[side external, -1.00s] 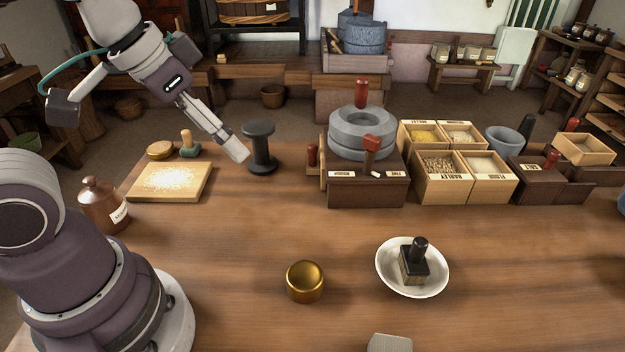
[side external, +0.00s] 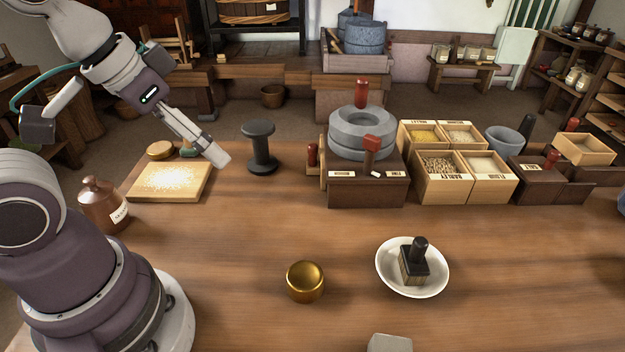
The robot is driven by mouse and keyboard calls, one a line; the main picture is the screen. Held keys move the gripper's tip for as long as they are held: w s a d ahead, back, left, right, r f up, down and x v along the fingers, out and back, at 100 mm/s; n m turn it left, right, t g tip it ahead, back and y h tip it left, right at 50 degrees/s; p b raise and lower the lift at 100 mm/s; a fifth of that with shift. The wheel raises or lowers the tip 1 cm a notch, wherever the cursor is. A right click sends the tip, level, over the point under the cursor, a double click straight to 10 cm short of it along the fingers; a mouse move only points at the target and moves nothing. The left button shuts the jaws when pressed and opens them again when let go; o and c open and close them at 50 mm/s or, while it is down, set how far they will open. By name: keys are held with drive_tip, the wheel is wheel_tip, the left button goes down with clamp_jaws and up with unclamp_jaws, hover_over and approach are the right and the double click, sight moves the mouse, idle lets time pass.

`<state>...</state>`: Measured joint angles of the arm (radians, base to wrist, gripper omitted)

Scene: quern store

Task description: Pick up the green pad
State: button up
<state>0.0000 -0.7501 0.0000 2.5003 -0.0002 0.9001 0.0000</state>
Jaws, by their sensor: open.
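The green pad (side external: 188,152) stands on the table behind the wooden board, at the table's back left. It is a small green base; in this view my gripper covers its upper part. My gripper (side external: 217,160) points down and to the right, with its fingertips just right of the pad in the picture. It is open, and nothing shows between its fingers. I cannot tell the depth gap between the fingers and the pad.
A board with pale flour (side external: 170,181), a round wooden lid (side external: 160,150) and a brown jar (side external: 104,205) are nearby. A dark spool (side external: 260,148) stands to the right, then a stone quern (side external: 361,135) and grain boxes (side external: 445,180).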

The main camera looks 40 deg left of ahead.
drive_tip(key=c, duration=0.5)
